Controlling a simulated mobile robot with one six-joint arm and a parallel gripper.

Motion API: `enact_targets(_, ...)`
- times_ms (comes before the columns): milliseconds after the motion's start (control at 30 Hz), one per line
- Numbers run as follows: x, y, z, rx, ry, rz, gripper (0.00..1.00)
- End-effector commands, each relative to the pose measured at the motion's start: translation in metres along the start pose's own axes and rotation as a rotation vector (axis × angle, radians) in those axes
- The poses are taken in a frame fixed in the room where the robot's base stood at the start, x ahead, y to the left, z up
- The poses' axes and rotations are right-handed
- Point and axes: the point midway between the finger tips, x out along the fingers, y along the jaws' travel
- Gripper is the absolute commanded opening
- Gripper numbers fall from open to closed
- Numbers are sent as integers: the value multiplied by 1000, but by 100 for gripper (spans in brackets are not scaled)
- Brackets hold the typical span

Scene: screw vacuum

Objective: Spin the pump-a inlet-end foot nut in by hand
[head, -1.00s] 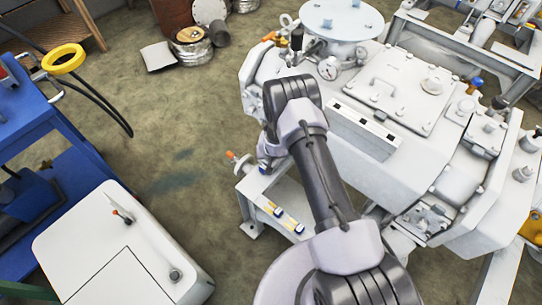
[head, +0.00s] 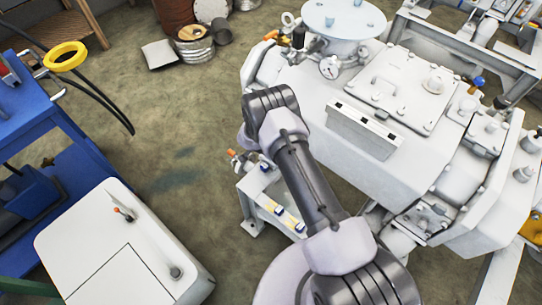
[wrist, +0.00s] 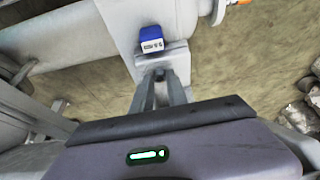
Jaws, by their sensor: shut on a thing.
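The pump, a large pale grey machine (head: 400,95), stands on a light frame at the right of the head view. Its foot plate is a pale bracket (wrist: 172,57) in the wrist view, with a blue and white labelled block (wrist: 152,42) on it. My gripper (wrist: 161,78) has its two narrow fingers converging at the near end of this bracket. They are shut on a small dark thing, which I take to be the foot nut; the fingers mostly hide it. In the head view my own wrist hides the fingertips.
More labelled blocks (head: 277,210) sit on the frame's near rail. An orange-tipped fitting (head: 232,153) is close to my wrist. A white cabinet (head: 125,245) and a blue cart (head: 40,125) stand at left. Open floor (head: 175,130) lies between them and the pump.

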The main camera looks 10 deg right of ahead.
Motion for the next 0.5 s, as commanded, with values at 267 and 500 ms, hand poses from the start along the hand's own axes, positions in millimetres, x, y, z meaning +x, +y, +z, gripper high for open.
enact_targets(267,1,-3,-1,235,2,95,0)
enact_targets(500,0,-4,-2,402,1,164,0)
